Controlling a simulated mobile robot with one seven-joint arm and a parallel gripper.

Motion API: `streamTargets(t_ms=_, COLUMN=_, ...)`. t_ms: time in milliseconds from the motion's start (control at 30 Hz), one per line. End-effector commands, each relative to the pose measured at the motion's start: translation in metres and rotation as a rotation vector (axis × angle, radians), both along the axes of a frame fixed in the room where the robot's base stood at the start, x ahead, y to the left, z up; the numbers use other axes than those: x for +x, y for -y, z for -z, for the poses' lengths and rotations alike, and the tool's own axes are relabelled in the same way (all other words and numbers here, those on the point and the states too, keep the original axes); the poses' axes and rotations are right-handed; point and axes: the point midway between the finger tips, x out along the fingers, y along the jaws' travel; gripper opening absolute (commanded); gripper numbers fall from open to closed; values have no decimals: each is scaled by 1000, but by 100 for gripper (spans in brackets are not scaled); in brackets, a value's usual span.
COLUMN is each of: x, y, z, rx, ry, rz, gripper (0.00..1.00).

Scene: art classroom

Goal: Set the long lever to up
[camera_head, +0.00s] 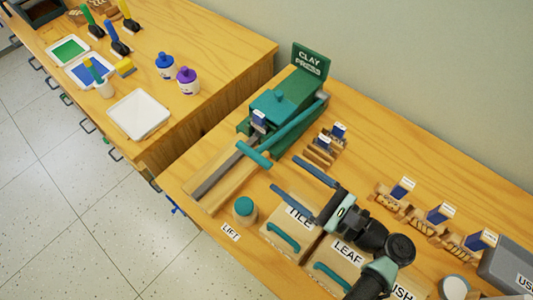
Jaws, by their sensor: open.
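The green clay press (285,100) stands on the right-hand wooden table, with a sign reading CLAY PRESS behind it. Its long teal lever (298,124) slants down along the press's right side to a teal cross handle (254,155) at the front. The lever looks lowered toward the wooden base. My gripper (284,172) is open and empty, its two blue fingers spread and pointing left toward the handle. The fingertips are to the right of the handle and apart from it. How high they are above the table is hard to tell.
Boxes labelled TILE (297,214) and LEAF (346,252) lie below my gripper. A teal-topped jar (244,208) and a LIFT label (230,232) are near the front edge. Small wooden stands (322,152) are right of the press. A white tray (138,114) is on the left table.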

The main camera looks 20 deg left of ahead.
Motion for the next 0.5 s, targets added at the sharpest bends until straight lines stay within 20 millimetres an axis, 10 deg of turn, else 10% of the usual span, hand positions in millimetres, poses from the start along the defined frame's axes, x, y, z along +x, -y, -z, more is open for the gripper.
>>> streamTargets(t_ms=500, x=24, y=-67, z=0, rx=-1, ry=1, rz=-1, gripper=76)
